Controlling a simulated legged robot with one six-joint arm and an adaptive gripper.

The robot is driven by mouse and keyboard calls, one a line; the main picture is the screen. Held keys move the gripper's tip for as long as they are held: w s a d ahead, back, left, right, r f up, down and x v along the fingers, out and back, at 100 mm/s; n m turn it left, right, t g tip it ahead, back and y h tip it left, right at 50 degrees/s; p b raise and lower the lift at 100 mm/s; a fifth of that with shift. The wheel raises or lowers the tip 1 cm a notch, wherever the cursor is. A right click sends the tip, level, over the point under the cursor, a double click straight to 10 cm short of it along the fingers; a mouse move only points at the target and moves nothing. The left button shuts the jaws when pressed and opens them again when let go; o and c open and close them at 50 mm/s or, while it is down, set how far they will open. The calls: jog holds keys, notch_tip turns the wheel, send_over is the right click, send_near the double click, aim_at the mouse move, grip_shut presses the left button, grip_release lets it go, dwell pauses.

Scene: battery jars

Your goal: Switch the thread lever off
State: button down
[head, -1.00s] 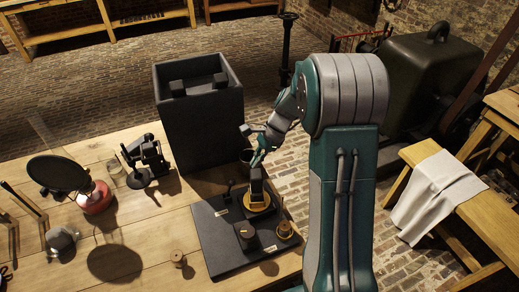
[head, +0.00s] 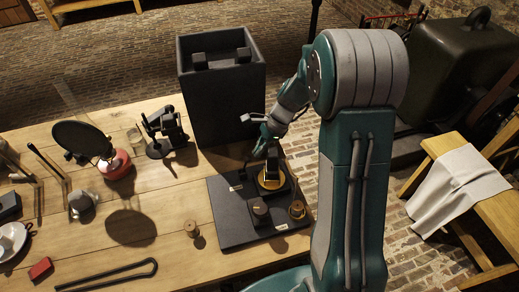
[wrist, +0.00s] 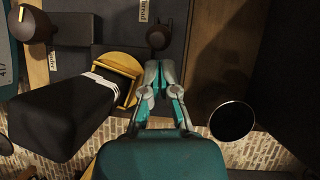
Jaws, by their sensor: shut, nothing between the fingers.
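The small dark lever (head: 243,170) stands at the back left of a black board (head: 225,222) on the wooden table. In the wrist view its round dark knob (wrist: 158,38) is just beyond my fingertips, beside a pale label (wrist: 143,12) that seems to read "thread". My gripper (wrist: 160,66) is shut and empty, with its tips close below the knob; I cannot tell whether they touch it. In the head view my gripper (head: 262,148) hangs over the back of the board, with its tips hard to make out. The lever's on or off position is unclear.
A tall black block on a yellow base (wrist: 122,72) stands close left of my fingers. A dark round thing with a pale rim (wrist: 232,120) is to the right. A large dark box (head: 222,105) stands behind the board. A small wooden spool (head: 192,229) is to its left.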

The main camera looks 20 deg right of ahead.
jog(key=a+h, duration=0.2)
jog(key=a+r+h, duration=0.1)
jog(key=a+h, duration=0.1)
jog(key=shift+r, duration=0.15)
jog(key=a+h, duration=0.3)
jog(key=shift+a+h, duration=0.3)
jog(key=shift+a, duration=0.1)
jog(key=shift+a+f, duration=0.2)
jog(key=shift+f, duration=0.05)
jog(key=shift+r, duration=0.2)
dwell(0.5)
